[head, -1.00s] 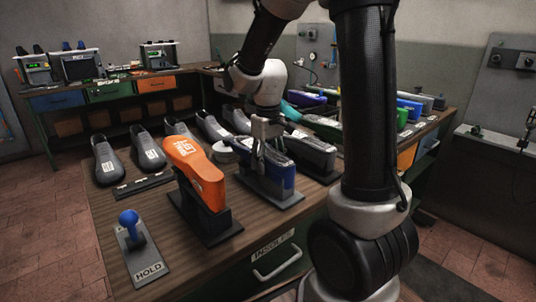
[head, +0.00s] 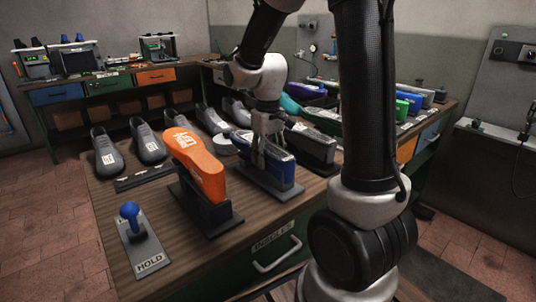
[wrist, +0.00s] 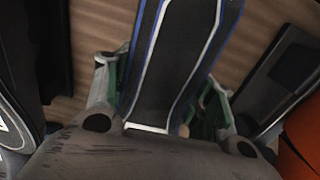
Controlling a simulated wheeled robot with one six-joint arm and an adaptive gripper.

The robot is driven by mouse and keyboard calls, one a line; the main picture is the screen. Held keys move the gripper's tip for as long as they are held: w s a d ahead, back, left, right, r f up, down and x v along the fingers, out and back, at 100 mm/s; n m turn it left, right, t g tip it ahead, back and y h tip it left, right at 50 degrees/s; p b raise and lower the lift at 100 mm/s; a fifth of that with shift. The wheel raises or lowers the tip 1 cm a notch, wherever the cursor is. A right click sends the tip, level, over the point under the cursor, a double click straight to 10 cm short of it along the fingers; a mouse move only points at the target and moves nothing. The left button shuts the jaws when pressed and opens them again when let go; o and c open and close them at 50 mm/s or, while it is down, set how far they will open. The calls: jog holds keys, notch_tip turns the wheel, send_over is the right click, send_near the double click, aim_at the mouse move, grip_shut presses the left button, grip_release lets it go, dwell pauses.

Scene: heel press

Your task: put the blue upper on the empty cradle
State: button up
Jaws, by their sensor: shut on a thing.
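The blue upper (head: 282,172) is at the cradle (head: 268,188) with a dark base plate, to the right of the orange upper (head: 198,165). It looks seated there, but my gripper hides part of it, so full contact cannot be told. My gripper (head: 261,163) reaches down from above and is shut on the blue upper. In the wrist view, the blue-edged dark upper (wrist: 178,65) lies between my two fingers (wrist: 163,95), which have green inner faces.
The orange upper sits on a cradle (head: 207,212) close on the left. A dark form (head: 312,147) stands close behind on the right. A HOLD lever (head: 130,215) is at the front left. Several grey shoes (head: 148,143) line the back.

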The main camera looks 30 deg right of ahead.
jog(key=shift+f, duration=0.4)
jog(key=o, duration=1.2)
notch_tip(320, 180, up, 12)
jog(key=shift+r, duration=0.1)
jog(key=s+f, duration=0.2)
jog(key=s, duration=0.1)
jog(key=shift+s+d+m, duration=0.1)
jog(key=shift+m, duration=0.3)
jog(key=shift+s+d+r+m+t, duration=0.25)
jog(key=shift+s+r+t, duration=0.45)
jog(key=shift+s, duration=1.9)
jog(key=shift+s+d+r+m+t, duration=0.25)
jog(key=shift+s+r+t, duration=0.4)
jog(key=shift+s, duration=1.9)
jog(key=shift+s+d+r+m+t, duration=0.25)
jog(key=shift+s+r+t, duration=0.45)
jog(key=shift+s, duration=1.9)
